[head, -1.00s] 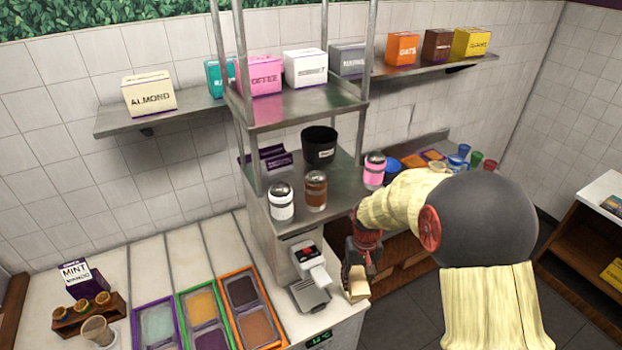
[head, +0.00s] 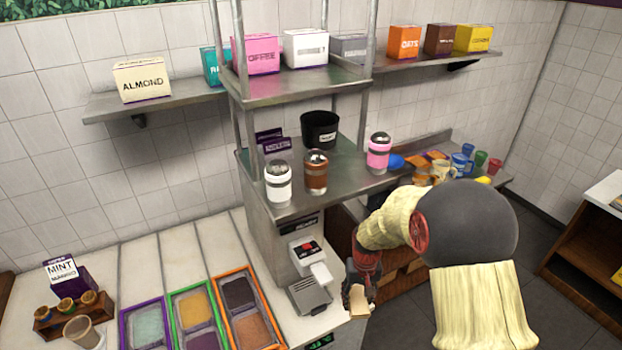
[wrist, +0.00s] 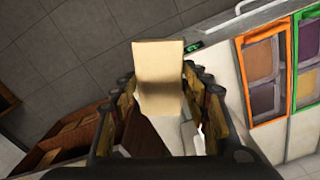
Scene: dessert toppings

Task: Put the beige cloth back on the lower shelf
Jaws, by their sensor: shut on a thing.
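My gripper (head: 357,300) is at the right of the counter's corner, low in the head view. It is shut on the beige cloth (head: 352,308), a small folded piece that hangs below the fingers. In the wrist view the cloth (wrist: 160,72) stands out between the two fingers, pale and flat. The metal shelf unit (head: 210,285) stands left of my gripper. Its lower shelf (head: 335,185) holds a white, a brown and a pink shaker and a black bin. The cloth is apart from this shelf, below its level.
A dispenser (head: 310,257) with a grey scale-like base (head: 309,296) sits close left of my gripper. Topping trays with purple, green and orange rims (head: 236,274) lie on the counter. Several cups (head: 458,163) stand on the right counter. Open floor (head: 395,320) lies right of the gripper.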

